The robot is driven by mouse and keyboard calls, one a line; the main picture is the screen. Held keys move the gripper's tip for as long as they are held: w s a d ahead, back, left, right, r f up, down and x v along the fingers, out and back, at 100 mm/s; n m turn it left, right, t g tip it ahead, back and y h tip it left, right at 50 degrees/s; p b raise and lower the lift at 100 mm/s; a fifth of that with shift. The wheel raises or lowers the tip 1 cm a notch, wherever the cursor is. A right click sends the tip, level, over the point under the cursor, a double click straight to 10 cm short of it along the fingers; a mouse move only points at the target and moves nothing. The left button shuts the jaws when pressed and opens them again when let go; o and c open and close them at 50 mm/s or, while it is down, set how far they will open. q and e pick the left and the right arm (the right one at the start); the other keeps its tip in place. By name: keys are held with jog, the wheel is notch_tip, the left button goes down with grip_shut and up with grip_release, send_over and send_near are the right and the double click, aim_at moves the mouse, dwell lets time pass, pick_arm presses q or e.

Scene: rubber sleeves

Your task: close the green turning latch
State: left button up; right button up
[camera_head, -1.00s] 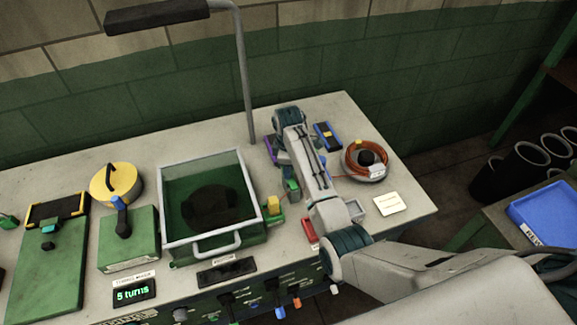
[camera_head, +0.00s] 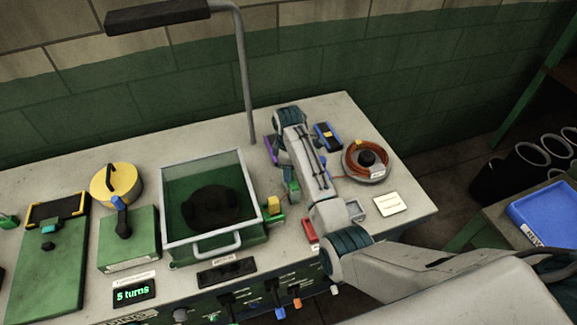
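A small green part with a yellow block on top (camera_head: 273,206) sits at the right side of the glass-lidded green box (camera_head: 228,240). Another small green part (camera_head: 294,191) shows at the left edge of my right forearm. I cannot tell which of these is the turning latch, or how it is turned. My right arm reaches in from the lower right and folds over the bench. Its wrist hangs at the left of the forearm, and its fingertips are hidden or too small to make out. My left gripper is out of view.
A lamp post (camera_head: 243,75) stands behind the box. A crank box (camera_head: 128,237), a yellow round canister (camera_head: 118,182) and a display reading 5 turns (camera_head: 134,293) are on the left. An orange cable coil (camera_head: 366,160) and a white card (camera_head: 390,204) lie right of my arm.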

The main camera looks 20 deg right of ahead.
notch_tip(320, 180, up, 7)
jog(key=b, duration=0.2)
jog(key=shift+b, duration=0.35)
jog(key=shift+s+r+p, duration=0.15)
jog(key=shift+r+p, duration=1.3)
jog(key=shift+r, duration=0.45)
